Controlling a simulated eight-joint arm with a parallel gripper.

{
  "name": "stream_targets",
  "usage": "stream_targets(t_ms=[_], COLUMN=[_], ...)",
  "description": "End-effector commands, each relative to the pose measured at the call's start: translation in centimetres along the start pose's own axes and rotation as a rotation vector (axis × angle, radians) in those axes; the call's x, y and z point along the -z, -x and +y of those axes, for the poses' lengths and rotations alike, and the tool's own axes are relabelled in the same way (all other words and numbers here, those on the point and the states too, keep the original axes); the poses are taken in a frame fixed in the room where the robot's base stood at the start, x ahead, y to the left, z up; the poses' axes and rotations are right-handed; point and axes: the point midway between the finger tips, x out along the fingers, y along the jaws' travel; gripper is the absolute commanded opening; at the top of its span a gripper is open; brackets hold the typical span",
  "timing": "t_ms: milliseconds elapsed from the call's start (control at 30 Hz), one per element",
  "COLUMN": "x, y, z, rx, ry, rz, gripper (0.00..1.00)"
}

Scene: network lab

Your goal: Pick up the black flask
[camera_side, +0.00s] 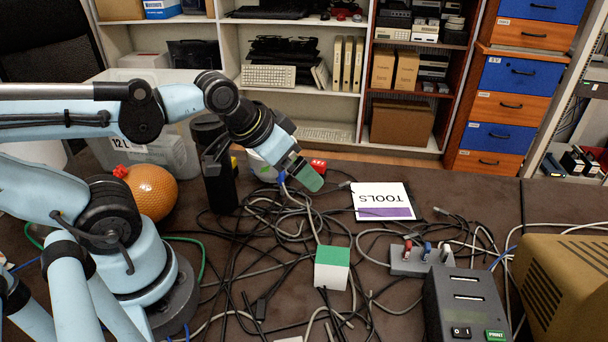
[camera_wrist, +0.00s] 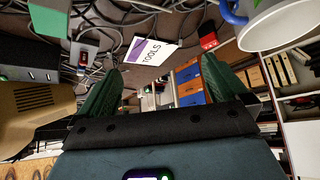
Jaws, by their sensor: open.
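The black flask (camera_side: 220,184) stands upright on the dark table in the side view, between the orange ball and the white mug. Its upper part is close to or partly overlapped by my arm in the picture. I cannot make out the flask in the wrist view. My gripper (camera_side: 304,176) is to the right of the flask, above the cables, pointing down and right. In the wrist view its two green fingers stand wide apart with nothing between them (camera_wrist: 160,96).
An orange ball (camera_side: 152,187) lies left of the flask. A white mug (camera_side: 262,166) with a blue handle is right of it. Tangled cables cover the table's middle. A tools booklet (camera_side: 382,200), a green-topped cube (camera_side: 331,268) and a power strip (camera_side: 420,260) lie farther right.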

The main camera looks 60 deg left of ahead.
Motion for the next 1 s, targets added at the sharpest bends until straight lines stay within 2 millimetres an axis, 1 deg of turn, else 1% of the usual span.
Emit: stream_targets(t_ms=[100, 167, 267, 367, 400, 467, 500, 567, 600, 700, 833, 900, 1000], x=[0.0, -0.3, -1.6, -3.6, -4.3, -5.2, -5.6, -5.8, -5.7, -5.2, -4.5, -4.3, -4.1], y=[0.0, 0.0, 0.1, 0.8, 1.3, 2.3, 3.2, 4.7, 5.7, 8.4, 11.3, 12.3, 13.0], z=[0.0, 0.1, 0.1, -0.4, -0.9, -1.8, -2.5, -3.6, -4.2, -5.4, -6.2, -6.4, -6.6], rx=[0.001, 0.008, 0.041, 0.105, 0.136, 0.188, 0.223, 0.275, 0.309, 0.384, 0.45, 0.47, 0.481], ry=[-0.005, -0.043, -0.22, -0.546, -0.7, -0.934, -1.082, -1.287, -1.408, -1.643, -1.814, -1.857, -1.885], rz=[-0.002, -0.017, -0.088, -0.226, -0.295, -0.409, -0.488, -0.612, -0.694, -0.892, -1.095, -1.164, -1.216], gripper=[1.0, 1.0, 1.0, 1.0, 1.0, 1.0, 1.0, 1.0, 1.0, 1.0, 1.0, 1.0, 1.0])
